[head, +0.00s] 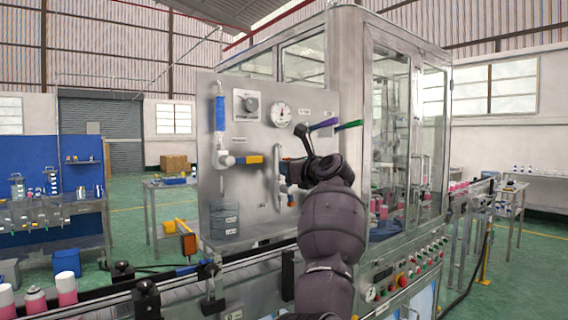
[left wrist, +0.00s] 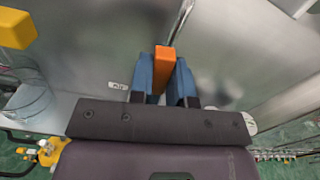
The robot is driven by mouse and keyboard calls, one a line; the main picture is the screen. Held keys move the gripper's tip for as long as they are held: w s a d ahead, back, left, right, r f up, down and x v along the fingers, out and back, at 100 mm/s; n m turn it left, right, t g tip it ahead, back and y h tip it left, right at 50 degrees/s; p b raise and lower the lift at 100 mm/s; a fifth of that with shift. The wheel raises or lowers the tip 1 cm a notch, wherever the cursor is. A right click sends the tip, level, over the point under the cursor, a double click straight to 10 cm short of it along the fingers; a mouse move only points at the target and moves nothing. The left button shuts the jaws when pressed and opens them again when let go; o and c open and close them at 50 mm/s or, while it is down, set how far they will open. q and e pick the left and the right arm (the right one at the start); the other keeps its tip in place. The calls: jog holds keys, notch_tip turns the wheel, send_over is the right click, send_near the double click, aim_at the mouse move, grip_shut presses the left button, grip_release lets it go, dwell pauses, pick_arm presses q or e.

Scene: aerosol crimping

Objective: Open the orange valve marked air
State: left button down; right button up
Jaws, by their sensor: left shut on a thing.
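The orange valve handle (left wrist: 164,68) stands between the two blue fingers of my left gripper (left wrist: 162,80) in the left wrist view. The fingers are shut on it from both sides. A small white label (left wrist: 117,86) is on the steel panel to its left, too small to read surely. In the head view my left gripper (head: 294,165) is at the steel panel (head: 262,200), right of a yellow handle (head: 247,160). The orange handle is mostly hidden there by my gripper and arm. My right gripper does not show.
The yellow handle also shows in the left wrist view (left wrist: 18,29). A round gauge (head: 281,115) and purple (head: 324,124) and green (head: 348,125) handles are above my gripper. A glass-walled machine cabinet (head: 392,130) stands to the right. A conveyor (head: 180,296) runs below the panel.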

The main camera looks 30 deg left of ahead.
pick_arm(q)
jog(key=shift+w+d+m+p, duration=0.2)
jog(key=shift+w+m+p, duration=0.2)
jog(key=shift+m, duration=0.5)
jog(key=c, duration=1.1)
grip_release()
jog(key=shift+w, duration=0.1)
jog(key=shift+o, duration=0.2)
notch_tip(320, 180, up, 19)
send_over(279, 115)
jog(key=w+v, duration=0.1)
jog(key=v, duration=0.4)
jog(key=shift+r, duration=0.5)
